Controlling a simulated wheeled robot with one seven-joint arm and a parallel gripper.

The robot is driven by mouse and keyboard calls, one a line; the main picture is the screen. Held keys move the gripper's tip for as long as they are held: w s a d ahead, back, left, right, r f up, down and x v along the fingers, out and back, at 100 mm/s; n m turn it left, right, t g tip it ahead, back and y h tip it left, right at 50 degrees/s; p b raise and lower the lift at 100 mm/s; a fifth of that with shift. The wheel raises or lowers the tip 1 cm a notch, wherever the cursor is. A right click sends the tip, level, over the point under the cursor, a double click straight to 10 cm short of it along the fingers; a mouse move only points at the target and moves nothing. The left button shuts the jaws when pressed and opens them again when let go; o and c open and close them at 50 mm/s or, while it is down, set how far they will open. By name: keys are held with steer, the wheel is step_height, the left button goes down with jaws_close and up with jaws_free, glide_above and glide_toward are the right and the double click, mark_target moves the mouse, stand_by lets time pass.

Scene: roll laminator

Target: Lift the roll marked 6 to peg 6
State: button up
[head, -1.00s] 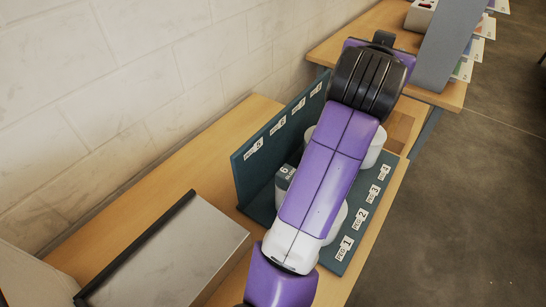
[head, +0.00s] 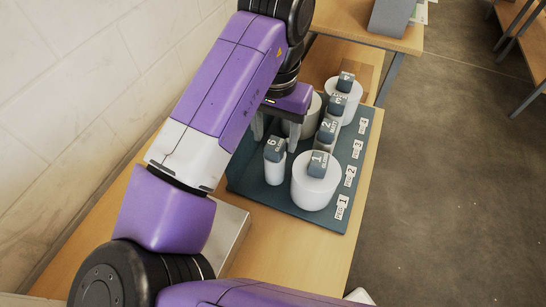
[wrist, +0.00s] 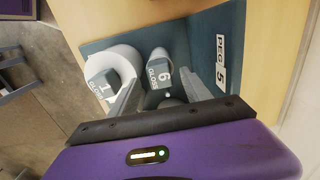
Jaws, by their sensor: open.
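The roll marked 6 (head: 274,172) is a narrow white cylinder with a dark grey tag, standing upright on the teal rack (head: 245,190). In the wrist view, roll 6 (wrist: 160,74) shows between my fingers, its tag facing the camera. My gripper (head: 276,143) is open and empty, fingers pointing down, close to roll 6 on its far side in the head view. The open gripper (wrist: 160,92) also shows in the wrist view. No touch on the roll is clear. Peg 6 and its label are hidden behind my arm; the peg 5 label (wrist: 221,62) shows in the wrist view.
The wide roll marked 1 (head: 315,192) stands right beside roll 6. Roll 2 (head: 326,136) and other tagged rolls stand farther back. Peg labels 1 to 4 line the rack's right edge. A metal box (head: 232,232) sits in front; a wall is at left.

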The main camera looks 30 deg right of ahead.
mark_target(275, 154)
steer(key=shift+a+f+p, duration=0.1)
steer(key=shift+f+p, duration=0.5)
steer(key=shift+f, duration=2.6)
jaws_close()
steer(key=shift+r, duration=0.1)
